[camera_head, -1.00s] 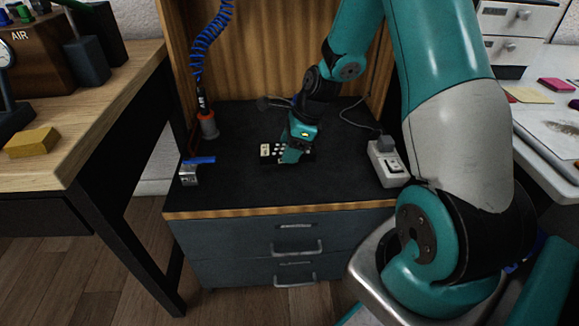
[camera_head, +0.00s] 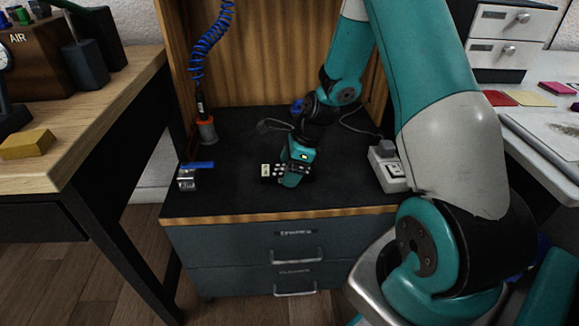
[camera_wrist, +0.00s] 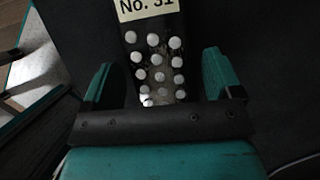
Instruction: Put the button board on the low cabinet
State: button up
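The button board (camera_head: 267,172) is a small black board with white round buttons and a pale label. In the wrist view the board (camera_wrist: 154,55) shows rows of buttons and the label "No. 31". It appears to lie on the black top of the low cabinet (camera_head: 235,200), which has two grey drawers. My gripper (camera_head: 291,184) points down over the board's right part and hides some of it. In the wrist view, its teal fingers stand either side of the board with narrow dark gaps, so it looks open around it. Contact beneath the board is hard to see.
A blue-handled valve (camera_head: 196,177) stands at the cabinet top's left front. An orange-ringed cup (camera_head: 207,130) with a blue coiled hose is behind it. A white socket block (camera_head: 389,170) is at the right. The front middle of the top is clear.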

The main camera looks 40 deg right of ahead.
jog(key=p+v, duration=0.5)
jog(key=v, duration=0.7)
jog(key=s+a+r+n+g, duration=0.1)
jog(key=s+a+r+n, duration=0.1)
jog(key=a+r+n, duration=0.45)
jog(key=s+a+r+n, duration=0.2)
jog(key=a+r+n, duration=0.1)
jog(key=a+n, duration=0.5)
jog(key=s+a+r+n, duration=0.3)
jog(key=s+a+n, duration=0.3)
jog(key=s+n, duration=0.1)
jog(key=s+a+r+n+g, duration=0.1)
jog(key=s+a+r+n, duration=0.3)
jog(key=s+n, duration=0.4)
jog(key=shift+s+a+n+g, duration=0.3)
jog(key=shift+a+n, duration=0.6)
jog(key=shift+n, duration=0.35)
